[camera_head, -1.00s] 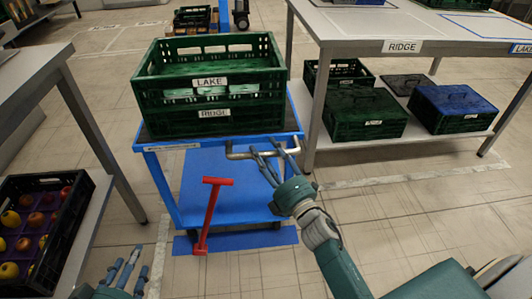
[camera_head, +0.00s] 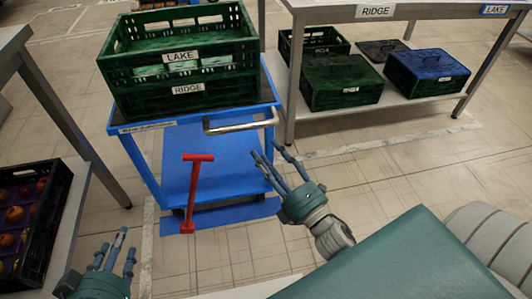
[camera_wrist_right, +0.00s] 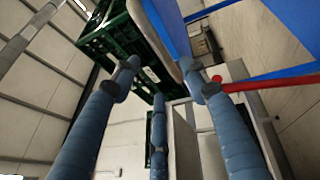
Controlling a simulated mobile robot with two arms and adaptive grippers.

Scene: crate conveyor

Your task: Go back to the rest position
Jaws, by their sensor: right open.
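My right gripper (camera_head: 280,168) is open and empty in the head view, just below and to the right of the cart's grey handle (camera_head: 240,123). A small gap shows between its fingers and the handle. Its fingers also show spread apart in the right wrist view (camera_wrist_right: 160,85). My left gripper (camera_head: 112,250) is at the lower left, fingers up and apart, with nothing between them. The blue cart (camera_head: 150,158) stands ahead, carrying two stacked green crates, the upper marked LAKE (camera_head: 225,45) and the lower marked RIDGE (camera_head: 140,103).
A red T-shaped handle (camera_head: 190,200) stands at the cart's front. A black fruit crate (camera_head: 52,225) sits on a low shelf at left. A table marked RIDGE (camera_head: 340,12) stands at right, with green crates (camera_head: 345,95) and a blue-lidded crate (camera_head: 428,75) below.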

